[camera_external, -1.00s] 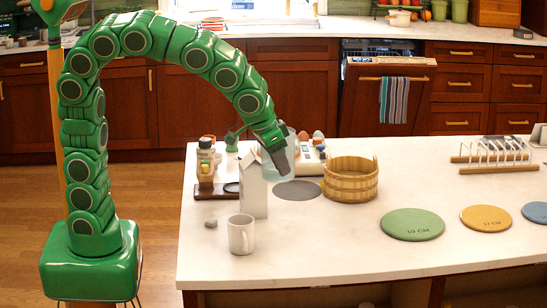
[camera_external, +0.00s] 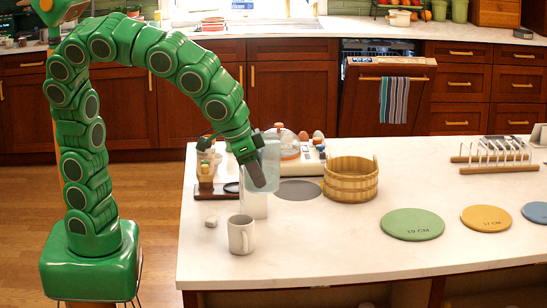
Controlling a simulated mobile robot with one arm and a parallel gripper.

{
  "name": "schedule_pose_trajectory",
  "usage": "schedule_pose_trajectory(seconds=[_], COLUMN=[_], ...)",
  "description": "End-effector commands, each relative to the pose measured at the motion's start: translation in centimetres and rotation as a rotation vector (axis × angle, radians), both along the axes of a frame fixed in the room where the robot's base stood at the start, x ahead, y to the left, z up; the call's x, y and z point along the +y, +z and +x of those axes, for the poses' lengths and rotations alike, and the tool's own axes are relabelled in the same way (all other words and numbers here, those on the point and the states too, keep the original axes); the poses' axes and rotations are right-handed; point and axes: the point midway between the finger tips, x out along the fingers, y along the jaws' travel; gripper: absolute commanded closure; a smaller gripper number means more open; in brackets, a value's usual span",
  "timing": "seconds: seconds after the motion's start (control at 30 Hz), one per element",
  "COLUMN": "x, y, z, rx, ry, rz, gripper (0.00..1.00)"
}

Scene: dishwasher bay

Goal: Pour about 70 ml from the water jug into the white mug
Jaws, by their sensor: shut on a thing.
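My gripper (camera_external: 256,172) is shut on the translucent water jug (camera_external: 269,163). The jug is held above the counter, behind and a little right of the mug, and looks near upright. It overlaps the white carton (camera_external: 254,206) in the picture. Gap between jug and carton cannot be told. The water level in the jug and the inside of the mug cannot be made out.
A wooden tub (camera_external: 350,180) stands right of the jug beside a grey disc (camera_external: 298,191). An egg cooker (camera_external: 289,147) and bottles on a wooden stand (camera_external: 207,170) are behind. A green round mat (camera_external: 412,224) lies to the right. The counter right of the mug is clear.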

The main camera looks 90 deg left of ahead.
Motion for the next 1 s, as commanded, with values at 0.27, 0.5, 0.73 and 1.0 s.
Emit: schedule_pose_trajectory(seconds=[0.27, 0.5, 0.73, 1.0], x=[-4.0, -6.9, -9.3, -11.4], y=[0.1, 0.0, -0.1, -0.1], z=[-3.4, -6.5, -9.6, -12.7], rx=[-0.001, 0.001, -0.001, -0.004], ry=[-0.086, -0.156, -0.222, -0.285], rz=[0.009, 0.017, 0.027, 0.031], gripper=[1.0, 1.0, 1.0, 1.0])
